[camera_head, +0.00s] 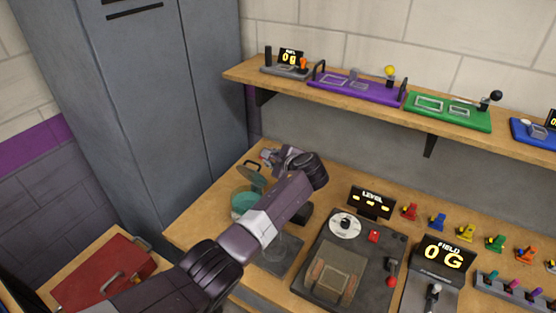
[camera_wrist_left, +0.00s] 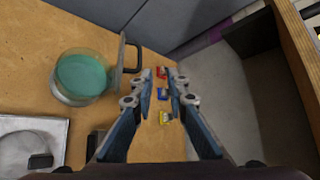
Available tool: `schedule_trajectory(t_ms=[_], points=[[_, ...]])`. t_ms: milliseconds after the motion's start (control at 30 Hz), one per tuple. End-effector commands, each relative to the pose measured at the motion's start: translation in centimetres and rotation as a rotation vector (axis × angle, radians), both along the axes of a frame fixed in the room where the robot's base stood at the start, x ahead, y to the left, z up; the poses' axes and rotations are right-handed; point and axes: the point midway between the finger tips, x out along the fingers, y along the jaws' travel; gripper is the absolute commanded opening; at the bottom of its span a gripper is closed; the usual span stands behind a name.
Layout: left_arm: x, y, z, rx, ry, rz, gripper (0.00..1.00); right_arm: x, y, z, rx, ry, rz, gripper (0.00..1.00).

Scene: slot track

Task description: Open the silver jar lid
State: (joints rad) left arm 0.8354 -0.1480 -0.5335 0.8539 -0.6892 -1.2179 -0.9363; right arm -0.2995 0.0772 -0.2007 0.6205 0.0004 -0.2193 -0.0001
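The silver jar (camera_head: 244,204) stands on the table, with teal contents. It also shows in the left wrist view (camera_wrist_left: 82,76). Its lid (camera_head: 252,173) is tilted up at the rim on the far side, so the jar's mouth is uncovered. In the wrist view the lid (camera_wrist_left: 121,58) shows nearly edge-on, with its dark handle facing my gripper. My left gripper (camera_head: 268,157) is beyond the lid, apart from it. In the wrist view its fingers (camera_wrist_left: 162,76) are spread with no jar part between them. My right gripper is not in view.
Small red, blue and yellow pieces (camera_wrist_left: 162,94) show between my fingers in the wrist view. A control panel (camera_head: 335,275) stands right of the jar. A shelf (camera_head: 340,95) runs above, and a grey locker (camera_head: 150,90) stands at left. A red box (camera_head: 100,275) is lower left.

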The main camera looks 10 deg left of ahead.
Motion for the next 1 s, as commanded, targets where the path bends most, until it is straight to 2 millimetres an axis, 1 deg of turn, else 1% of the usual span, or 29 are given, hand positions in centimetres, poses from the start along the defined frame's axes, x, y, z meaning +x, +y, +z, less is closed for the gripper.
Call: schedule_trajectory(t_ms=[167, 500, 600, 767, 1000], points=[[-1.7, -1.3, 1.1, -0.003, -0.001, -0.002, 0.14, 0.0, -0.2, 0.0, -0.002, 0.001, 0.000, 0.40], [-6.1, -4.4, 4.2, -0.002, 0.000, -0.003, 0.14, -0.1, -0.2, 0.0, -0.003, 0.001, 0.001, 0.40], [-7.0, -5.0, 4.8, -0.001, 0.000, -0.002, 0.14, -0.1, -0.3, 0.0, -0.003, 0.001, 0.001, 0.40], [-7.7, -5.5, 5.3, 0.000, 0.002, -0.001, 0.14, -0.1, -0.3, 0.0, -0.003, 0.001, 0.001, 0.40], [-7.8, -5.5, 5.3, 0.000, 0.001, -0.001, 0.14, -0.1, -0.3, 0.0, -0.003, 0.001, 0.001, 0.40]])
